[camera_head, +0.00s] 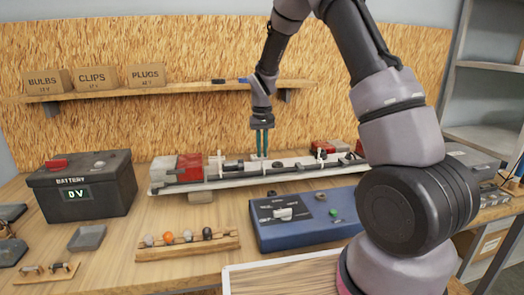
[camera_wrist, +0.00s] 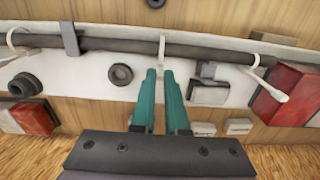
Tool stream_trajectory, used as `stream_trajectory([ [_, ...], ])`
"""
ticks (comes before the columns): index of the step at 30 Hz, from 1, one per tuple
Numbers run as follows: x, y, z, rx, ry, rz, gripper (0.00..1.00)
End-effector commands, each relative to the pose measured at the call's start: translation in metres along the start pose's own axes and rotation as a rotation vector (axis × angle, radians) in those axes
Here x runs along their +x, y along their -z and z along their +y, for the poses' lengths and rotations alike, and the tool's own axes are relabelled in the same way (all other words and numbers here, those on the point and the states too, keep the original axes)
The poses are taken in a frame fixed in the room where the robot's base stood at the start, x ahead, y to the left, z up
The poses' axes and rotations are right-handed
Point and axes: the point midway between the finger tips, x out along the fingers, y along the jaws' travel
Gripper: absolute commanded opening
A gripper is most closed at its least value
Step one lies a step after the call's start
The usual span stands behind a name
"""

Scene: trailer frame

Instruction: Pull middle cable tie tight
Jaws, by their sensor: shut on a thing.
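The white middle cable tie (camera_wrist: 162,46) loops around the black cable (camera_wrist: 205,50) in the wrist view. Its tail comes down toward my gripper. My gripper (camera_wrist: 160,78) has two teal fingers close together just below the tie, shut on its tail; the gripped part is mostly hidden between them. In the head view my gripper (camera_head: 262,152) points down at the middle of the white trailer frame (camera_head: 168,189). Two more white ties are on the cable: a left tie (camera_wrist: 12,38) and a right tie (camera_wrist: 258,62) with its tail sticking out.
Red lamps (camera_wrist: 285,92) sit at the frame's ends. A black battery box (camera_head: 80,185) reading 0 V stands left. A blue tester box (camera_head: 300,225) and a wooden rack (camera_head: 190,248) with several small bulbs or plugs lie in front. A shelf (camera_head: 150,92) with labelled boxes runs behind.

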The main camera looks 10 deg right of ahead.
Motion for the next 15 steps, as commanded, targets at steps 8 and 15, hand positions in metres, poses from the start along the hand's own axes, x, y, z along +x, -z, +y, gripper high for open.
stream_trajectory([
  [8,0.0000,0.0000,0.0001,0.000,0.000,0.000,0.00],
  [15,-0.0091,0.0007,0.0000,0.000,0.000,0.002,0.00],
])
